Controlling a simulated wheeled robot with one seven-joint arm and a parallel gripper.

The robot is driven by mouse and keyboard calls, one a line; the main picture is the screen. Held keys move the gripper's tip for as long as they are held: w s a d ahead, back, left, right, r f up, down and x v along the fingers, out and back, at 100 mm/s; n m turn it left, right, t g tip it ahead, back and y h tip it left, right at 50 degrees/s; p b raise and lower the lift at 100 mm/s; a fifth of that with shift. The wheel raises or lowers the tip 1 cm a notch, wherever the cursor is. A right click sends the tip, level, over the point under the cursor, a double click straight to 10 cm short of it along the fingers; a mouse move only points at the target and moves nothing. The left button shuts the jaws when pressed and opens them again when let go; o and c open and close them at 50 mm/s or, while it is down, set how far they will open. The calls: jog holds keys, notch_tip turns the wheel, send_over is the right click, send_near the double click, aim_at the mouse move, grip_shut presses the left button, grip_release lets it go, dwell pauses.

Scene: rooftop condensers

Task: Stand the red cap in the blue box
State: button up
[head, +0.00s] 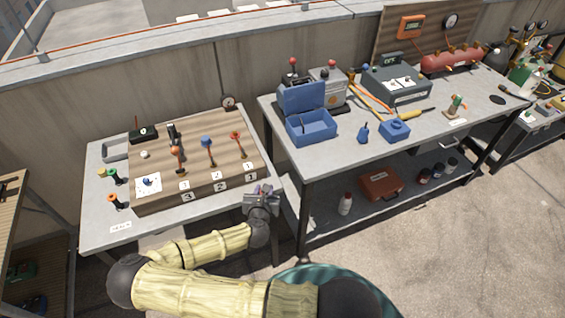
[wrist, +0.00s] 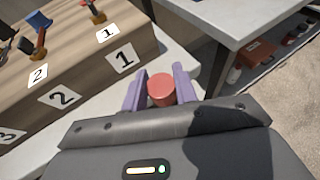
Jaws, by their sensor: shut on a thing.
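My gripper (head: 262,190) is at the front right corner of the left table. In the wrist view its two purple fingers (wrist: 160,90) are shut on the red cap (wrist: 161,88), a short red cylinder with a flat round top. The cap is hidden or too small to make out in the head view. The blue box (head: 312,130) stands at the left end of the right table, with its lid (head: 302,97) raised at the back. A dark thin item shows inside the box. My gripper is to the left of the box and nearer to me, apart from it.
A wooden block (head: 225,181) with numbered labels and several upright coloured handles fills much of the left table (head: 95,215). A gap separates the tables.

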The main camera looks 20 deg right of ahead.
jog(key=d+n+y, duration=0.1)
jog(key=d+f+n+t+y+b, duration=0.1)
jog(key=y, duration=0.1)
jog(key=d+n+y+b, duration=0.1)
jog(key=d, duration=0.1)
jog(key=shift+w+f+n+y, duration=0.25)
jog(key=shift+w+n+y, duration=0.05)
jog(key=shift+w+n, duration=0.1)
jog(key=shift+d+r+n+y+b, duration=0.3)
jog(key=shift+d+n+y+b, duration=0.1)
jog(key=shift+y+b, duration=0.2)
jog(key=shift+r, duration=0.2)
